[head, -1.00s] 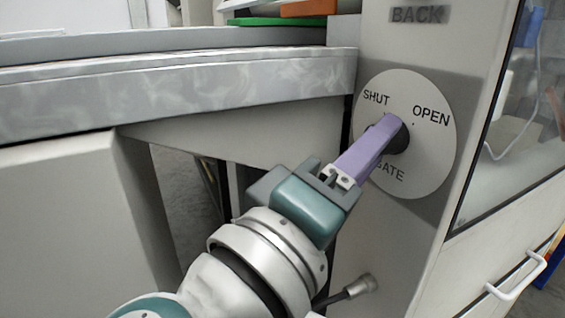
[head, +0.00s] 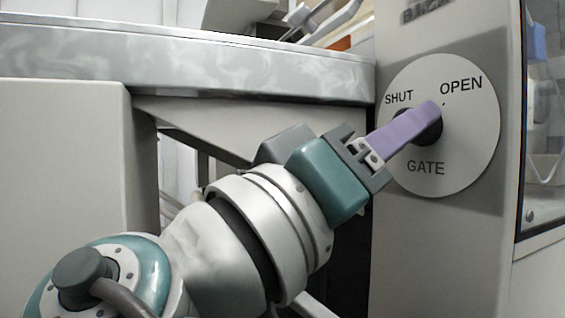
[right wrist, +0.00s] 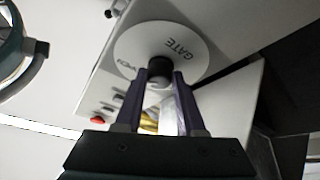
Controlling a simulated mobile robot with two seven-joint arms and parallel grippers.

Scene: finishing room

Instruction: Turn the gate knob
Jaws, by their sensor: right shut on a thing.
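The gate knob (right wrist: 160,70) is a short black cylinder at the middle of a white round dial (head: 474,140). The dial is lettered SHUT at upper left, OPEN at upper right and GATE below. My right gripper (head: 435,114) reaches it from the lower left and is shut on the knob, with the purple fingers around it. In the right wrist view the two fingers (right wrist: 164,78) lie on either side of the knob. The near finger hides much of the knob in the head view, and I cannot make out a pointer. My left gripper is not in view.
The dial sits on a pale upright panel (head: 440,260). A grey counter edge (head: 200,72) runs to the panel at left, above a pale cabinet (head: 60,180). A glass window (head: 545,120) is at right. A red button (right wrist: 97,120) shows in the right wrist view.

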